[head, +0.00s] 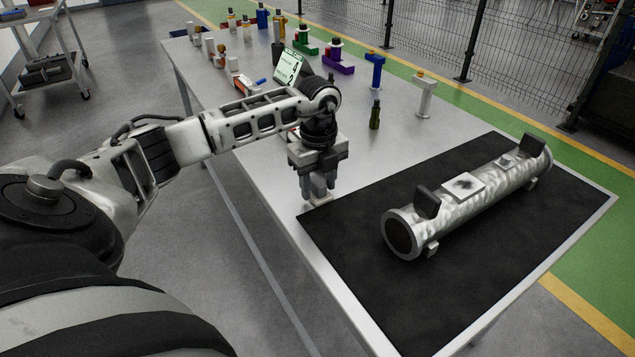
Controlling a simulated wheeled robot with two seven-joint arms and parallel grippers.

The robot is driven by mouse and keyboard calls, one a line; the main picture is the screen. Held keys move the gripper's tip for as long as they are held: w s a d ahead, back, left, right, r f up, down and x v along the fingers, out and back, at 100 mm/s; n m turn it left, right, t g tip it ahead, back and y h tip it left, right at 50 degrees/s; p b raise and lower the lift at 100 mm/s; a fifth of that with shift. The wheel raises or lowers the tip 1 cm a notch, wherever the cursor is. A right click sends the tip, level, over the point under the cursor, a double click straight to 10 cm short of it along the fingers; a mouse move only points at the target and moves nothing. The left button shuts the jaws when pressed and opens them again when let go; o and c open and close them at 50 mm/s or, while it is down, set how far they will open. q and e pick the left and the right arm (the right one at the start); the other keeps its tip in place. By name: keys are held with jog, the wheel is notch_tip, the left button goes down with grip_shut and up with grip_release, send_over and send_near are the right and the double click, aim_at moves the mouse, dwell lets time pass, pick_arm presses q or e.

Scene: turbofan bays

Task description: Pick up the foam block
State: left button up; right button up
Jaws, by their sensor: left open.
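My left gripper (318,188) points straight down over the table, at the left corner of the black mat (370,290). Its jaws are open. A small pale block (321,202), which looks like the foam block, lies right below the fingertips at the mat's edge. The fingers hide part of it, and I cannot tell whether they are around it or just above it. My right gripper is out of view.
A metal tube (465,207) with black handles and a white pad lies on the mat. A dark green bottle (375,115), a grey stand (424,97) and a blue stand (375,72) stand behind it. Several coloured parts crowd the table's far end. The mat's front is clear.

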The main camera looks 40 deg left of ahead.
aim_at(319, 182)
pick_arm(q)
jog(key=c, duration=0.6)
jog(key=shift+r, duration=0.2)
jog(key=shift+r, duration=0.25)
notch_tip(319, 182, up, 2)
jog(key=shift+r+b, duration=0.1)
jog(key=shift+b, duration=0.35)
jog(key=s+d+r, duration=0.4)
jog(key=s+r, duration=0.1)
jog(key=s+d+r+b, duration=0.1)
jog(key=s+d+r, duration=0.4)
jog(key=shift+s+d, duration=0.1)
jog(key=shift+d, duration=0.2)
